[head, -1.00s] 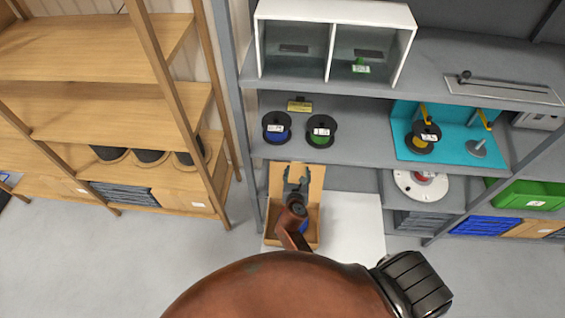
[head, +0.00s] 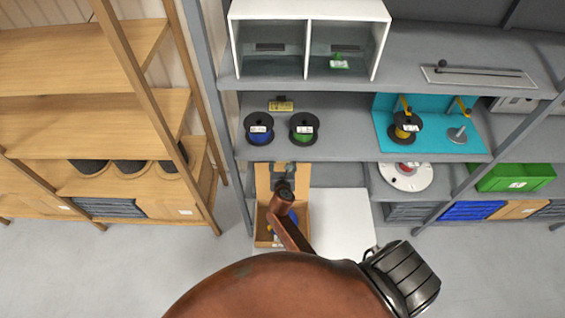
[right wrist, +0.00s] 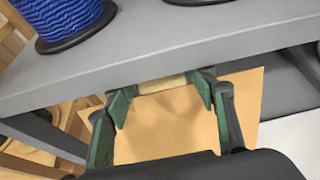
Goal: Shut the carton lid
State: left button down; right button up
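The open carton (head: 261,238) stands on the low white surface in the head view, against the grey shelf. Its brown lid (head: 263,180) stands up at the back, in front of the shelf edge. A blue item (head: 291,216) shows inside the carton, partly hidden by my right arm. My right gripper (head: 284,167) is at the upper part of the lid. In the right wrist view its green-padded fingers (right wrist: 162,95) are spread apart, with the lid (right wrist: 165,130) filling the view between and below them. I cannot tell whether they touch it. My left gripper is not in view.
The grey shelf board (head: 350,148) lies just above the lid, with a blue reel (head: 259,128) and a green reel (head: 303,128) near its front. A bare white surface (head: 342,220) is right of the carton. A wooden rack stands left.

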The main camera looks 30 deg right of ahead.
grip_shut()
dwell(0.4)
jog(key=shift+a, duration=0.1)
